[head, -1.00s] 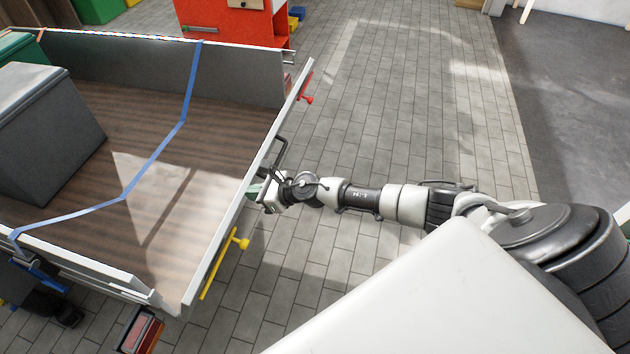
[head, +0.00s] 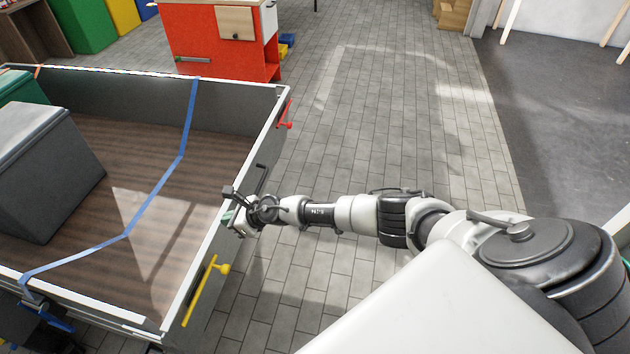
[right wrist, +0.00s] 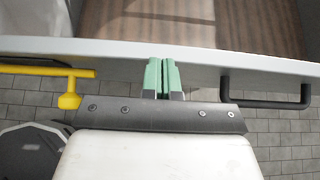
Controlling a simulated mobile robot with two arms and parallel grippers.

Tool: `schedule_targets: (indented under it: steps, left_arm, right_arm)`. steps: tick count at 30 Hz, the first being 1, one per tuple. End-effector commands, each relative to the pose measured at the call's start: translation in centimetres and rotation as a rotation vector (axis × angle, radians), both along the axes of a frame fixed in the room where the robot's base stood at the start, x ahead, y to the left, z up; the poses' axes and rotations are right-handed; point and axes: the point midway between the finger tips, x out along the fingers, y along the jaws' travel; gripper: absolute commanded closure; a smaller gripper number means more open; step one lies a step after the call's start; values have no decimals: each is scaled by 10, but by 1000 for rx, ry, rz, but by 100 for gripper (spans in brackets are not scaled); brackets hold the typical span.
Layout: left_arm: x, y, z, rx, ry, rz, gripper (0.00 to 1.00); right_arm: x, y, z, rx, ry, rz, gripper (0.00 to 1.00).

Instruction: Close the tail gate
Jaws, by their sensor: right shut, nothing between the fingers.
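The tail gate (head: 208,240) is the grey panel with a white top edge at the right end of the trailer bed (head: 150,195). It stands upright, and its ends meet or nearly meet the side walls. A yellow latch (head: 205,290) sits at its near end and a red latch (head: 285,116) at its far end. My right gripper (head: 229,216) is at the outer face, near the top edge, between the yellow latch and a black handle (right wrist: 265,97). Its green fingertips (right wrist: 162,76) are together and empty, apparently touching the gate. My left gripper is out of view.
A dark grey box (head: 45,175) and a green box (head: 22,88) stand in the bed, with a blue strap (head: 160,188) across it. A red cabinet (head: 215,50) stands beyond the trailer. The paved floor (head: 400,130) to the right is clear.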

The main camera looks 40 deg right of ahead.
Motion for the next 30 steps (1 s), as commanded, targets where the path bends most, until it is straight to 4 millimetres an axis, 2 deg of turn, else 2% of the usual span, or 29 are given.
schedule_targets:
  steps: [12,30]
  left_arm:
    - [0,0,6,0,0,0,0]
    - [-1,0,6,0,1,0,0]
  right_arm:
    - [26,22,8,2,-2,-1,100]
    - [32,25,11,5,-9,-2,100]
